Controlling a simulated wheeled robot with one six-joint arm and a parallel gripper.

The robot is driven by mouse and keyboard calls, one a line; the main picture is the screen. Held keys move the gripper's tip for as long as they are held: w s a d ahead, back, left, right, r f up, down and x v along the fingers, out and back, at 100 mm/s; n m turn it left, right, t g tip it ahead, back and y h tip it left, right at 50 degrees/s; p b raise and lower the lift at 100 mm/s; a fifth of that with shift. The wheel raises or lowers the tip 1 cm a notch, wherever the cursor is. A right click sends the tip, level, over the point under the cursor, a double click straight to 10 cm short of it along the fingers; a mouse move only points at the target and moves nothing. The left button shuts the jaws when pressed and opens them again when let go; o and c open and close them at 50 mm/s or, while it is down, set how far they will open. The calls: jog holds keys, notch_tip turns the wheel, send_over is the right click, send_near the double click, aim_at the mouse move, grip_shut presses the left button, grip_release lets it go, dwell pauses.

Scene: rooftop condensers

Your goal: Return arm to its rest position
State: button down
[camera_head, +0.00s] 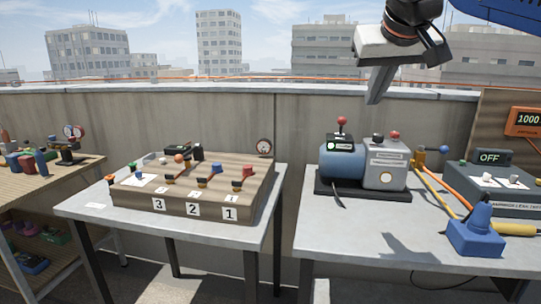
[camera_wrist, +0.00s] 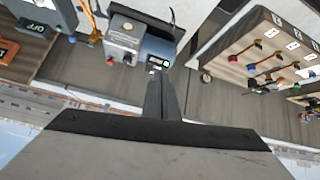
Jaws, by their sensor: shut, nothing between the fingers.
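My gripper (camera_head: 377,96) hangs at the upper right of the head view, above and behind the blue and grey pump unit (camera_head: 362,165). Its fingers are together and point down, with nothing between them. In the wrist view my gripper (camera_wrist: 162,82) is shut and empty, pointing up the picture from a wide dark-edged housing. The pump unit shows there upside down near the fingertips (camera_wrist: 135,40), with a gap I cannot judge. Part of my arm shows at the top right of the head view.
A wooden valve box (camera_head: 190,207) numbered 1 to 3 stands on the middle table (camera_head: 95,207). The right table (camera_head: 330,238) carries the pump, a blue holder (camera_head: 476,236), hoses and a grey OFF box (camera_head: 490,180). A parapet wall (camera_head: 290,130) runs behind. A wooden shelf (camera_head: 75,172) stands at left.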

jog(key=s+d+f+g, duration=0.1)
jog(key=s+f, duration=0.5)
jog(key=f, duration=0.7)
jog(key=s+d+f+g, duration=0.1)
jog(key=s+d+f, duration=0.3)
jog(key=f, duration=1)
jog(key=s+d+f+g+y, duration=0.1)
jog(key=s+d+f+g, duration=0.1)
jog(key=s+f, duration=0.6)
notch_tip(320, 180, down, 6)
jog(key=shift+s+d+r, duration=0.1)
jog(key=shift+s+d, duration=0.1)
jog(key=shift+d, duration=0.25)
